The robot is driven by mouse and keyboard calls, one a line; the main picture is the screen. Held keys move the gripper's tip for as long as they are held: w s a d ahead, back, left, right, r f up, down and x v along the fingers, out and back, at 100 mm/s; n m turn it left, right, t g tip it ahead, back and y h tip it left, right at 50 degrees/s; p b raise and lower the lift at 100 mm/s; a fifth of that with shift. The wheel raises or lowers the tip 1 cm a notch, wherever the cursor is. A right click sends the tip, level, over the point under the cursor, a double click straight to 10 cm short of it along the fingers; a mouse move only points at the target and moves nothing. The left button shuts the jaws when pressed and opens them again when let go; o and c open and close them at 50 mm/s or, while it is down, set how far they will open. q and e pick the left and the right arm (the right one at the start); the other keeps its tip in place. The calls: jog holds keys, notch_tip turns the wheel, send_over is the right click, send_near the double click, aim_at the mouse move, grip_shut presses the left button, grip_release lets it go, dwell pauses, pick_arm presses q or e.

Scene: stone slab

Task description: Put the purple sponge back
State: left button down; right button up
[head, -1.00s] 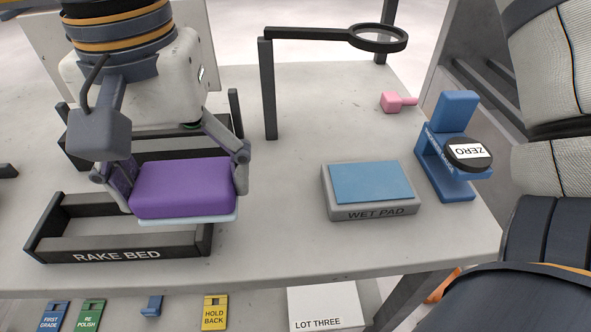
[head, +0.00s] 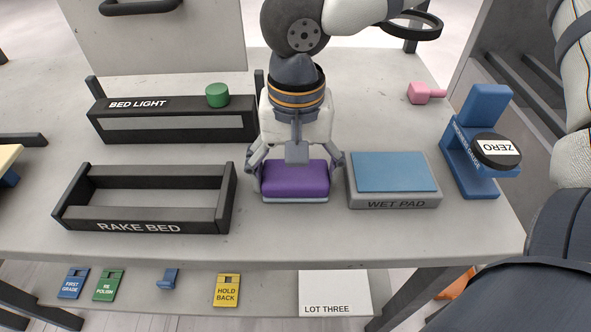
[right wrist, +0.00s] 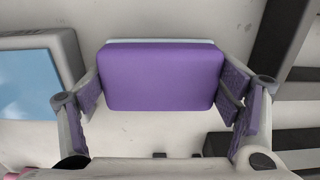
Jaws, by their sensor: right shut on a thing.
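The purple sponge (head: 295,179) has a pale layer along its underside. My right gripper (head: 296,172) is shut on it, one finger at each end. In the head view it is between the rake bed (head: 146,228) and the wet pad (head: 392,202), close to the wet pad's left side. I cannot tell whether it touches the slab. In the right wrist view the sponge (right wrist: 162,76) fills the space between the fingers (right wrist: 162,95). The wet pad is a grey tray with a blue top. My left gripper is not in view.
The black bed light (head: 180,129) with a green knob (head: 217,95) stands behind the rake bed. A blue gauge with a ZERO dial (head: 497,151) stands at the right, near a pink piece (head: 425,92). Coloured tags and a LOT THREE box (head: 335,291) lie below the front edge.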

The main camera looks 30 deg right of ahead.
aim_at(296, 172)
jog(key=shift+f, duration=0.15)
jog(key=o, duration=1.1)
jog(key=shift+c, duration=0.2)
notch_tip(296, 172, up, 12)
jog(key=shift+r, duration=0.2)
jog(key=shift+f, duration=0.1)
